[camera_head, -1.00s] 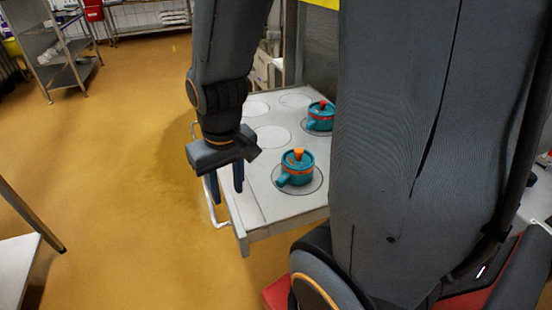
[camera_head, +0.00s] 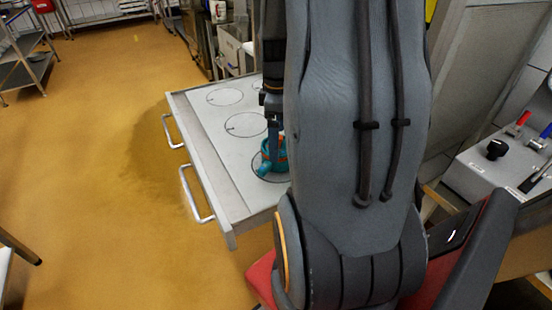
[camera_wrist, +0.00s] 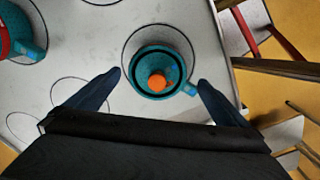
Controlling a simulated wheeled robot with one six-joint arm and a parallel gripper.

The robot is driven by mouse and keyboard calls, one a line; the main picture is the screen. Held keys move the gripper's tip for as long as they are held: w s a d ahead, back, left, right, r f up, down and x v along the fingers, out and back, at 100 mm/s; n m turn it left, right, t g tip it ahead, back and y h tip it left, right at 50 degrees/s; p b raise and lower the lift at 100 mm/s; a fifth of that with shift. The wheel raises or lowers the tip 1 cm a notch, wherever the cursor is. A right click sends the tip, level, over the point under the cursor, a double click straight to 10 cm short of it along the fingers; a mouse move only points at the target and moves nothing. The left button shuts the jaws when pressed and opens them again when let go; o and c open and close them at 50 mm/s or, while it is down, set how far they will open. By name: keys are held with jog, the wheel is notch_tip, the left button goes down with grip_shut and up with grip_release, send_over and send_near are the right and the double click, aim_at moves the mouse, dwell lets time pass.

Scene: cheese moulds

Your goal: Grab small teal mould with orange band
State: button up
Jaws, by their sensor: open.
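The small teal mould with an orange band and orange knob (camera_wrist: 150,62) stands upright inside a drawn circle on the grey table. In the wrist view it lies ahead of and between the fingers of my gripper (camera_wrist: 160,84), its side handle near the right fingertip. My gripper is open, and no grip on the mould shows. In the head view the mould (camera_head: 264,166) is partly hidden behind my gripper (camera_head: 274,160) and my arm. A second teal mould with a red band (camera_wrist: 22,38) stands at the left edge of the wrist view.
The table (camera_head: 212,165) has several empty drawn circles and side handles (camera_head: 196,195) along its left edge. A control panel with knobs (camera_head: 500,165) is at the right. Yellow floor (camera_head: 110,150) lies open to the left.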

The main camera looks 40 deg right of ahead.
jog(key=shift+d+f+p, duration=0.15)
jog(key=shift+f+p, duration=0.85)
jog(key=shift+f, duration=2.55)
jog(key=shift+w, duration=0.1)
jog(key=c, duration=1.2)
jog(key=shift+r, duration=0.2)
